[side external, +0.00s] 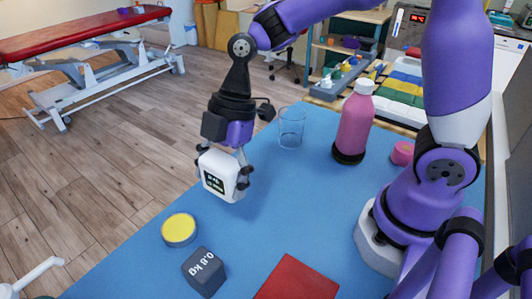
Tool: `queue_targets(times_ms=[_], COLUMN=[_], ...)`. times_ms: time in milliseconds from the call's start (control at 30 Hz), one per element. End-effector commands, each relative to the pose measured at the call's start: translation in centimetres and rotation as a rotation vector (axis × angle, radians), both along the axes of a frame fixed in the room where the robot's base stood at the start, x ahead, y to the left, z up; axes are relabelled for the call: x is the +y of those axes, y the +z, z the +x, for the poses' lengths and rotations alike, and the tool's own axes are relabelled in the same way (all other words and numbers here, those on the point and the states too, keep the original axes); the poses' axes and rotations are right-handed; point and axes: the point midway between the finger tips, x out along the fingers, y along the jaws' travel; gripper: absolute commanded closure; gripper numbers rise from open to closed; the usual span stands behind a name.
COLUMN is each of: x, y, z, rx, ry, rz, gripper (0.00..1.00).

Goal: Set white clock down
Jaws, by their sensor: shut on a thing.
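The white clock (222,174) is a small rounded box with a dark display on its front. My gripper (222,158) points down and is shut on the clock, with its fingers at the clock's sides. The clock is over the left part of the blue table top (275,215). A soft shadow lies on the table to its right, and I cannot tell for sure whether its underside touches the table.
A yellow-topped round tin (179,230) and a dark 0.8 kg block (204,271) stand in front of the clock. A red flat item (297,279) lies at the front. A clear glass (291,127), a pink bottle (354,122) and a small pink object (402,153) stand behind.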

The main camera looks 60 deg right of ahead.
Motion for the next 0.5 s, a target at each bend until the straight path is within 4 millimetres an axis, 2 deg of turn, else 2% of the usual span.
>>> queue_targets(times_ms=[100,200,400,500], x=[-2.2,-3.6,-4.8,-4.8], y=[-2.0,-3.1,-4.3,-5.7], z=[2.3,3.7,4.9,4.9], rx=[0.004,0.003,0.001,0.004], ry=[-0.007,-0.004,0.0,0.001], rz=[0.0,0.001,0.001,0.002], gripper=[0.66,0.66,0.66,0.67])
